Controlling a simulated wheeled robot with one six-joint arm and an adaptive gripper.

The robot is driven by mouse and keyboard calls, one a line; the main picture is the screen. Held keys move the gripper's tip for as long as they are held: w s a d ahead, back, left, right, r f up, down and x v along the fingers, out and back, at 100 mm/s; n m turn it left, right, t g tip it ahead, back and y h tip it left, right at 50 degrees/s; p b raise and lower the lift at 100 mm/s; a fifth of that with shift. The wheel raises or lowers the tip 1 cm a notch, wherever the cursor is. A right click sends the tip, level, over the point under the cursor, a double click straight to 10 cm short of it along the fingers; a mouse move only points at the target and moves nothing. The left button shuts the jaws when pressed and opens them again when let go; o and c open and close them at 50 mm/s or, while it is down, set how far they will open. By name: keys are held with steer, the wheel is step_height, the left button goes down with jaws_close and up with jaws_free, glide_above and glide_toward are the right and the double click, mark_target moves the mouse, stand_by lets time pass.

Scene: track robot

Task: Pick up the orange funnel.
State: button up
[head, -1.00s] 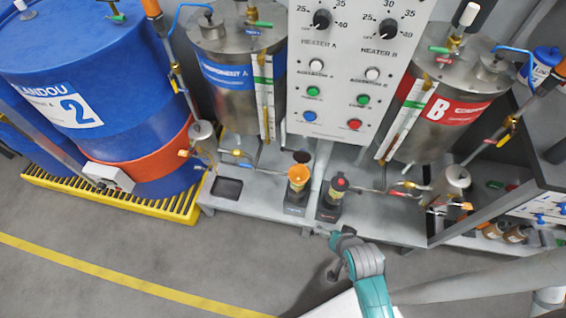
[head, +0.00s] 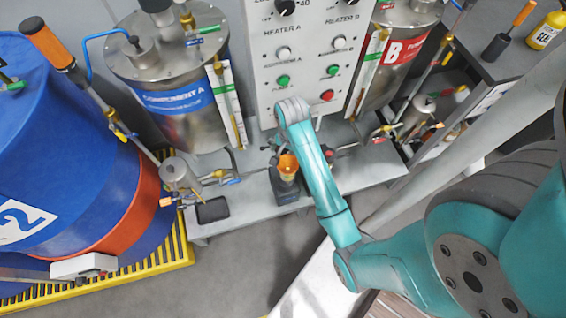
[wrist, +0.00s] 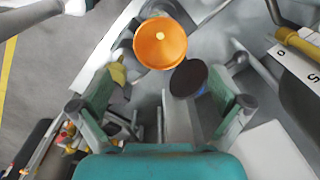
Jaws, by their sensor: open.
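The orange funnel (head: 288,163) stands mouth up on a dark-based holder (head: 285,187) on the grey bench (head: 235,212). In the wrist view the orange funnel (wrist: 160,43) is seen from above as a round cone with a pale centre hole. My gripper (wrist: 172,88) is open, with one finger on each side of the lower picture. The funnel lies ahead of the fingertips, a little left of the middle, and nothing is held. A dark round disc (wrist: 188,79) lies beside the funnel, toward the gripper. In the head view my arm hides most of the gripper.
The control panel (head: 300,70) rises behind the funnel, between the Component A tank (head: 180,90) and tank B (head: 400,50). Valves and pipes (head: 205,180) stand at the left of the bench. A blue drum (head: 60,150) stands further left on a yellow grating.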

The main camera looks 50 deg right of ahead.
mark_target(288, 169)
step_height(288, 169, down, 4)
steer(key=shift+r, duration=0.1)
steer(key=shift+w+d+f, duration=0.1)
steer(key=shift+d+f, duration=0.1)
steer(key=shift+f, duration=1.1)
steer(key=shift+w+d+f, duration=0.1)
steer(key=shift+d+f, duration=0.05)
steer(key=shift+f, duration=1.15)
steer(key=shift+c, duration=0.3)
steer(key=c, duration=0.8)
